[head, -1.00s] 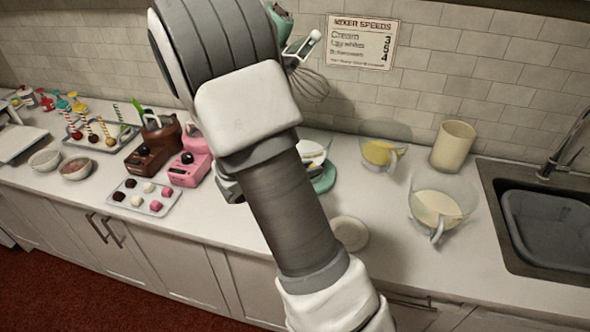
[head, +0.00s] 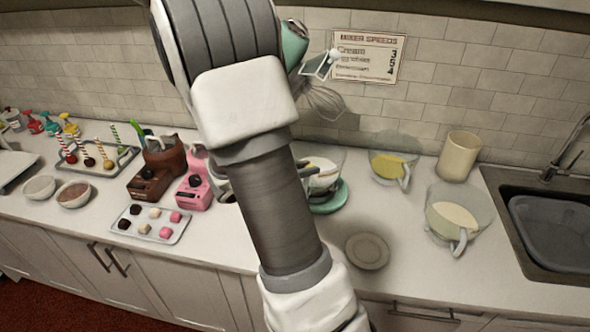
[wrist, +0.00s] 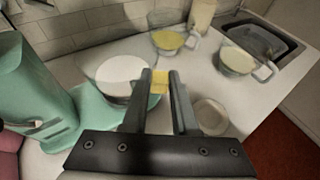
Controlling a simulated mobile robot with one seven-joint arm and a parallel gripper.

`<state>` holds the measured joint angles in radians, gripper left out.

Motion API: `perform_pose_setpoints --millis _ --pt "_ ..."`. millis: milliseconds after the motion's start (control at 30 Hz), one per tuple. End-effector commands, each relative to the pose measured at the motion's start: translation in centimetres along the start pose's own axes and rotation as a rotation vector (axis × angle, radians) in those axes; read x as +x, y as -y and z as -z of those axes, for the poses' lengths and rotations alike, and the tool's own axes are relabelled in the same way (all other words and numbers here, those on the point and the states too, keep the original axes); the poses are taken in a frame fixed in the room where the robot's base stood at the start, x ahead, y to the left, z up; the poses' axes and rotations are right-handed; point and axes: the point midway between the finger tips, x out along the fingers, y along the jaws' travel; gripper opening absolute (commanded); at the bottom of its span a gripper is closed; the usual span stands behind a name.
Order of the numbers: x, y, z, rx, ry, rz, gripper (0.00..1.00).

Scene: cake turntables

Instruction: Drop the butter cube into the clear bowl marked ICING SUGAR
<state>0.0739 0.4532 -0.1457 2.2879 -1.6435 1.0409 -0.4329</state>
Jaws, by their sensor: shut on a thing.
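In the wrist view my gripper (wrist: 161,76) is shut on the yellow butter cube (wrist: 158,86) between its fingertips. The cube is held above the counter, near a bowl with white contents (wrist: 121,70) at the teal mixer (wrist: 30,90). A clear jug-like bowl with yellow contents (wrist: 170,41) stands behind. Another clear one with pale cream contents (wrist: 237,60) stands at the right. In the head view the yellow one (head: 392,166) and the cream one (head: 455,215) also show. No ICING SUGAR marking is readable. My arm hides the gripper and cube in the head view.
A small empty plate (head: 367,250) lies on the counter. A beige canister (head: 458,157) and a sink (head: 545,230) are at the right.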

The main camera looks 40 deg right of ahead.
Motion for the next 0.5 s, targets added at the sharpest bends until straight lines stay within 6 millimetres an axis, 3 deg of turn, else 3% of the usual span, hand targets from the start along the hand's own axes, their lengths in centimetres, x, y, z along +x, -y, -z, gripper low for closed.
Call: perform_pose_setpoints --millis 267,500 --pt "0.6 0.4 -0.4 0.005 0.002 0.012 0.0" --pt "2.4 -0.8 -0.3 0.005 0.002 0.013 0.0"
